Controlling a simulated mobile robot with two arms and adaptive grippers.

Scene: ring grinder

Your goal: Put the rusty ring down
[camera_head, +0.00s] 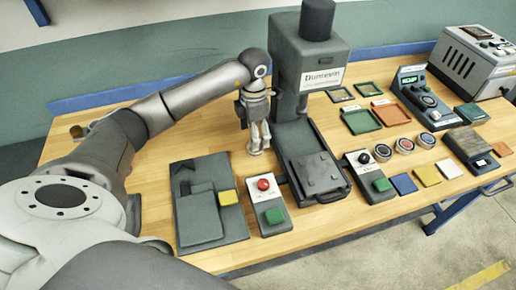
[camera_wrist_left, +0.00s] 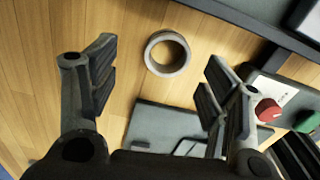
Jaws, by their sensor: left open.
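The ring (camera_wrist_left: 150,53), grey-brown with a pale inner wall, shows in the left wrist view against the bare wooden table (camera_wrist_left: 120,100), with its hole facing the camera. It appears to rest on the wood. My left gripper (camera_wrist_left: 158,62) has its fingers spread on either side of it, with clear gaps between fingers and ring. In the head view my left gripper (camera_head: 257,148) points down over the table, left of the grinder's dark base. The ring is hard to make out there behind the fingers. My right gripper is in neither view.
The dark grinder (camera_head: 312,60) stands right of my left gripper. A dark tray (camera_head: 210,233) and a red-button box (camera_head: 268,203) lie in front of it. Several small plates, dials and control boxes fill the right side. Bare wood is free left of the gripper.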

